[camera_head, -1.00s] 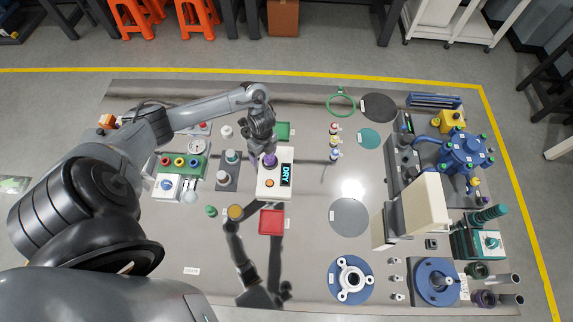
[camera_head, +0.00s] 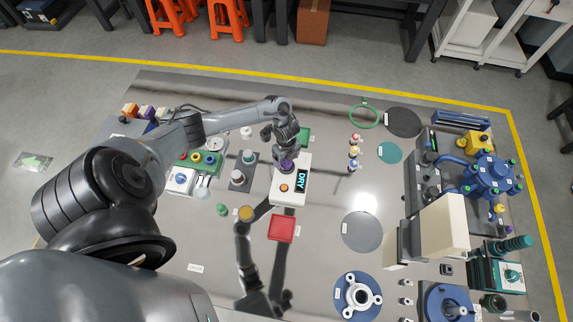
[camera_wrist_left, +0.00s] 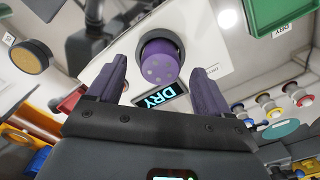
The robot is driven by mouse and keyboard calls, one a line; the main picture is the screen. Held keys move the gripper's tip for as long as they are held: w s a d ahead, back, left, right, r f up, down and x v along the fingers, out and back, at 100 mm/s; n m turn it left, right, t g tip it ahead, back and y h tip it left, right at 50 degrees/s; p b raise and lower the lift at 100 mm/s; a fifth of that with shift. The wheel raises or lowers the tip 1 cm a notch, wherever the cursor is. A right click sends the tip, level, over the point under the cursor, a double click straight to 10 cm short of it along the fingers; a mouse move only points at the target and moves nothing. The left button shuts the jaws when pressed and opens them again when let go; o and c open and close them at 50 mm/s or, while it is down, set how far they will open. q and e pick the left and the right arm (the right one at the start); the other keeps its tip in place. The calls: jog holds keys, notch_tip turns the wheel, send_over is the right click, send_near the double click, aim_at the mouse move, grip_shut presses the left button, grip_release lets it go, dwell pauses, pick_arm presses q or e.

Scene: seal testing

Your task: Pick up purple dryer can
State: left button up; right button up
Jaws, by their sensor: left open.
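The purple dryer can (camera_head: 287,166) stands on the white dryer box with the lit DRY display (camera_head: 301,181). In the left wrist view the can (camera_wrist_left: 159,60) shows its dotted purple top, with the DRY display (camera_wrist_left: 160,98) beside it. My left gripper (camera_head: 287,152) is above the can, partly hiding it in the head view. In the left wrist view the open gripper (camera_wrist_left: 160,75) has one finger on either side of the can, with gaps between. My right gripper does not show, apart from an arm reflection on the table.
A red tray (camera_head: 281,228) and a green tray (camera_head: 304,135) lie near the dryer. A green control box (camera_head: 200,162) and grey stand (camera_head: 243,178) are to its left. A blue flanged part (camera_head: 358,297) and a cream machine (camera_head: 443,226) stand to the right.

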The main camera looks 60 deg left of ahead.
pick_arm(q)
jog(key=shift+f, duration=1.05)
jog(key=c, duration=1.3)
jog(key=shift+r, duration=0.1)
jog(key=shift+r, duration=0.8)
notch_tip(320, 180, up, 3)
jog(key=shift+f+p, duration=0.15)
jog(key=shift+p, duration=0.15)
jog(key=d+r+p, duration=0.7)
jog(key=d+r, duration=0.3)
jog(key=d, duration=0.1)
jog(key=shift+w+d+r, duration=0.2)
jog(key=shift+d+r, duration=0.1)
jog(key=shift+r, duration=0.05)
